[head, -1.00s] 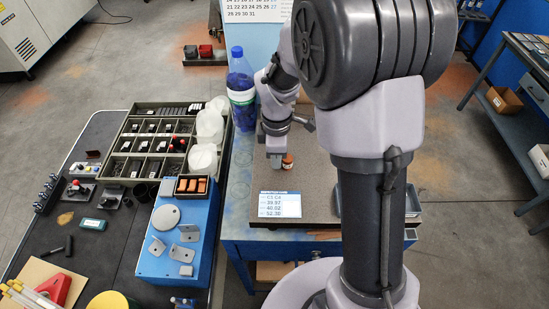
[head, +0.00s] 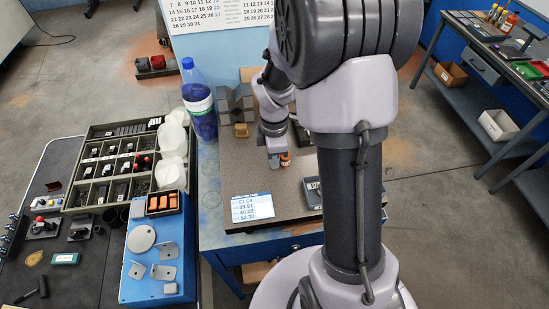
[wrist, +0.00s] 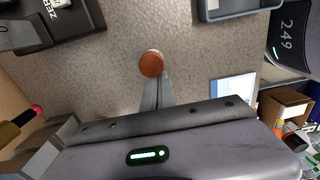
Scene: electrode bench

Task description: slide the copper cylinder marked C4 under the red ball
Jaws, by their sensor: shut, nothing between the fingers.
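A small copper cylinder (head: 286,160) stands on the grey speckled plate (head: 235,180). In the wrist view the cylinder (wrist: 151,63) shows its reddish round top; no C4 mark is readable on it. My gripper (head: 274,162) is low over the plate, just left of the cylinder in the head view. In the wrist view its fingers (wrist: 155,88) are shut together and empty, with their tips right at the cylinder's side. I cannot tell whether they touch it. I cannot make out the red ball for certain; a small red tip (wrist: 36,109) shows at the wrist view's left edge.
A dark device marked ZERO (wrist: 58,22) and a grey tray (wrist: 238,7) border the plate. A card (head: 252,208) lies at its front edge. A blue bottle (head: 200,105) and a grey V-shaped block (head: 235,104) stand behind. Plate around the cylinder looks clear.

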